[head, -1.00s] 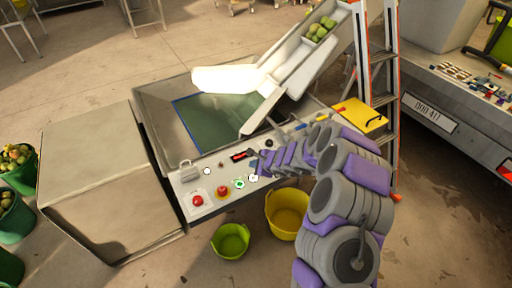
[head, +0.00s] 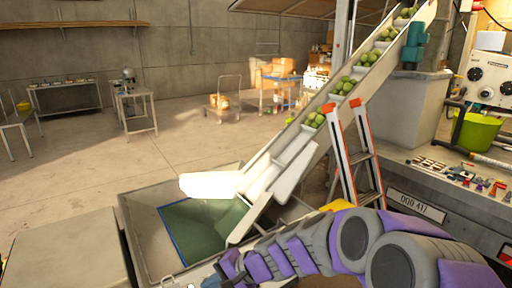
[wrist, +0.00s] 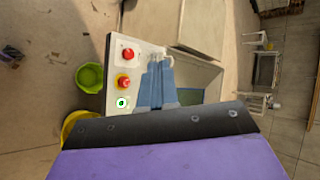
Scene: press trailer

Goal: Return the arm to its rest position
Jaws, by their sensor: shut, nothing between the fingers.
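My arm is purple and grey and reaches in from the lower right of the head view, over the front of the press trailer. In the wrist view my gripper (wrist: 158,62) shows two blue-grey fingers lying together, shut and empty. They appear over the white control panel (wrist: 112,68), beside its buttons. The panel carries a red button (wrist: 128,54), a red-and-yellow button (wrist: 123,82) and a green-marked button (wrist: 122,103). I cannot tell whether the fingers touch the panel. The panel is mostly below the head view.
A metal hopper (head: 140,222) with a green bottom stands ahead, under a conveyor (head: 318,137) carrying green fruit. An orange-and-grey ladder (head: 354,158) stands right of it, near the trailer bed (head: 440,212). A green bucket (wrist: 90,78) is on the floor. Open floor lies behind.

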